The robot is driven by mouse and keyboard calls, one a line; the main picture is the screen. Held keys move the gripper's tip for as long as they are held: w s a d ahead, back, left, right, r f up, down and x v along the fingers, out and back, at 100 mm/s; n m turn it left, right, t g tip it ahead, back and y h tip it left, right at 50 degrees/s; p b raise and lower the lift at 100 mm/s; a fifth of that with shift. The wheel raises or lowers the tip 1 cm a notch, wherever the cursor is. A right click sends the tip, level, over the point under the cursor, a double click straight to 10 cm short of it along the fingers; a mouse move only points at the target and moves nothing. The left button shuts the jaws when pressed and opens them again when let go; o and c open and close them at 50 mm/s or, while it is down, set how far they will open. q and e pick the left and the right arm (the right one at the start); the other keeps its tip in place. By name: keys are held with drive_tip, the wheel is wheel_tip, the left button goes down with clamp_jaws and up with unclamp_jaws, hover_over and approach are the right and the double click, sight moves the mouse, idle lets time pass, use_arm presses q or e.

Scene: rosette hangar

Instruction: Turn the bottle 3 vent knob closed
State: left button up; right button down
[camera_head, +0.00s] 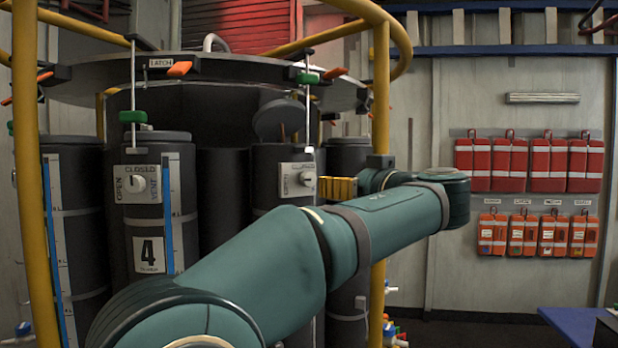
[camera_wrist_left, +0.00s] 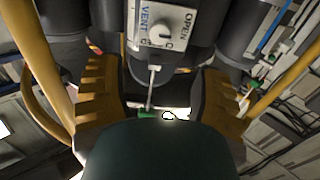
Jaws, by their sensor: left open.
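The bottle beside my left gripper (camera_head: 338,188) carries a white vent plate with a round vent knob (camera_head: 307,178). Its number is hidden behind my left arm. In the left wrist view, the plate reads VENT and OPEN upside down, and the white knob (camera_wrist_left: 160,35) shows beyond the fingertips. My left gripper (camera_wrist_left: 160,82) is open, its two yellow fingers apart and empty. The knob is not between the fingers. The knob's exact setting is too small to tell. My right gripper does not show.
Bottle 4 (camera_head: 150,225) stands to the left with its own vent knob (camera_head: 137,183). A yellow post (camera_head: 381,100) rises close to my left gripper. A green-handled rod (camera_head: 307,78) hangs above the vent plate. Red pouches (camera_head: 528,160) hang on the right wall.

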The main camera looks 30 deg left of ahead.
sight(311, 180)
use_arm(q)
drive_tip(key=p+x, duration=0.2)
drive_tip(key=x, duration=1)
drive_tip(key=shift+w+p, duration=0.1)
drive_tip(key=shift+p, duration=0.2)
clamp_jaws()
